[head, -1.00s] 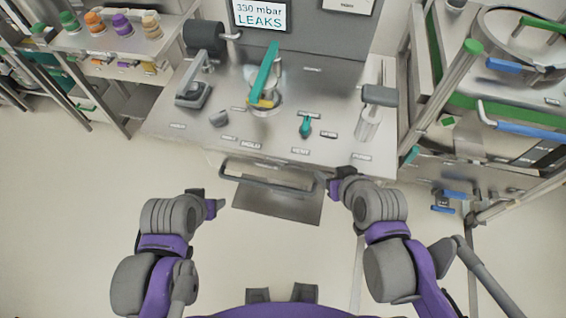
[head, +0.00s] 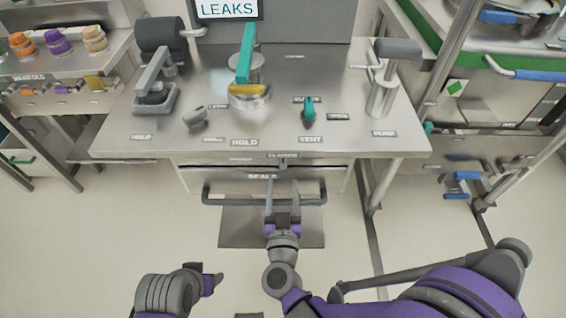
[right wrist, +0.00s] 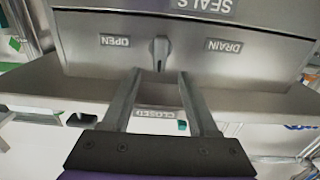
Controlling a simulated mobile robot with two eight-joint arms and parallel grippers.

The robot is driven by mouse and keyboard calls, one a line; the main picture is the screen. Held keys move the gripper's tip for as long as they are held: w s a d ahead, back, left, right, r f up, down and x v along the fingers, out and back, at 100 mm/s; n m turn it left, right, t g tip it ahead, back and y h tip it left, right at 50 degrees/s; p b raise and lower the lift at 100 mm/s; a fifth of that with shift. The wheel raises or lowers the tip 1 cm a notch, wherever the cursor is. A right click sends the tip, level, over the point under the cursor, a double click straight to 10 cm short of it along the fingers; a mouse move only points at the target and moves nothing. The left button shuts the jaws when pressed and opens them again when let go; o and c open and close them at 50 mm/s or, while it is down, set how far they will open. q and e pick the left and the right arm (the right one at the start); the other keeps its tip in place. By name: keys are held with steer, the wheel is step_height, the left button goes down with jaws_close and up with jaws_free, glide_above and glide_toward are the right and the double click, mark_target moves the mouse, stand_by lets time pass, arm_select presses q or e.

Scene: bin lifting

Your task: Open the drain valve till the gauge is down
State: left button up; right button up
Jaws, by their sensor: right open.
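The drain valve is a small grey lever (right wrist: 159,50) on the bench front, between the OPEN and DRAIN labels in the upside-down right wrist view, with CLOSED near its free end. In the head view the lever (head: 283,163) shows small under the bench edge. My right gripper (head: 283,186) is open and empty in front of it. In the right wrist view its fingertips (right wrist: 160,76) are just short of the lever, one to each side. The gauge display (head: 227,9) is cut off; only LEAKS reads. My left gripper (head: 216,281) is low and away; its jaws are unclear.
A SEALS drawer with a bar handle (head: 230,199) is just below the valve. The bench top (head: 270,115) carries a teal-handled valve (head: 246,55), a teal VENT knob (head: 309,108) and a grey pump lever (head: 398,48). Floor is clear at left.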

mark_target(283, 163)
steer(key=w, duration=0.9)
steer(key=shift+w+b, duration=0.3)
jaws_close()
